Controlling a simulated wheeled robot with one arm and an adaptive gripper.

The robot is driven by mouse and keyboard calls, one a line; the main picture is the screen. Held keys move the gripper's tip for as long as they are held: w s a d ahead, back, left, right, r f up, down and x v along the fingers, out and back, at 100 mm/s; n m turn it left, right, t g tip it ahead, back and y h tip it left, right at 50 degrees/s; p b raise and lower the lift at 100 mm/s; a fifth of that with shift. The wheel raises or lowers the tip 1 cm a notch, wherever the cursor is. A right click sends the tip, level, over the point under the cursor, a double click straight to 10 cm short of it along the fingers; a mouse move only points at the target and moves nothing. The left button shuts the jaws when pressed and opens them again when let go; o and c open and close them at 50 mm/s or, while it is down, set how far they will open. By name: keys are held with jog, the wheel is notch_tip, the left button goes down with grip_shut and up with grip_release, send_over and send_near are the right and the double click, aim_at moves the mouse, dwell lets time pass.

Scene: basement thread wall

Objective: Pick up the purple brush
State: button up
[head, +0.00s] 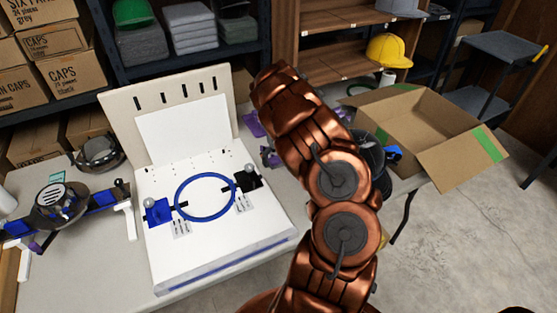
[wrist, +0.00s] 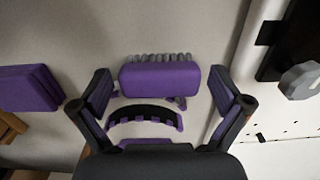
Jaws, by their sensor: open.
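The purple brush (wrist: 160,78) lies on the pale table in the wrist view, with a row of grey bristles along its far edge. My gripper (wrist: 160,100) is open, with one finger on each side of the brush and gaps between. A curved black and purple piece (wrist: 145,114) shows just nearer than the brush; I cannot tell whether it is part of it. In the head view my copper arm hides most of the gripper. A small purple shape (head: 267,157) shows left of the arm; I cannot tell whether it is the brush.
A purple block (wrist: 28,88) lies left of the gripper in the wrist view. The white board (head: 215,258) with a blue hoop (head: 205,197) stands left of my arm. An open cardboard box (head: 455,160) is at the right. Another purple item (head: 254,124) lies behind, beside the board.

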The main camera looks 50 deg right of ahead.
aim_at(279, 157)
jog(key=shift+f, duration=0.1)
jog(key=c, duration=1.1)
notch_tip(279, 157, up, 10)
jog(key=shift+b, duration=0.95)
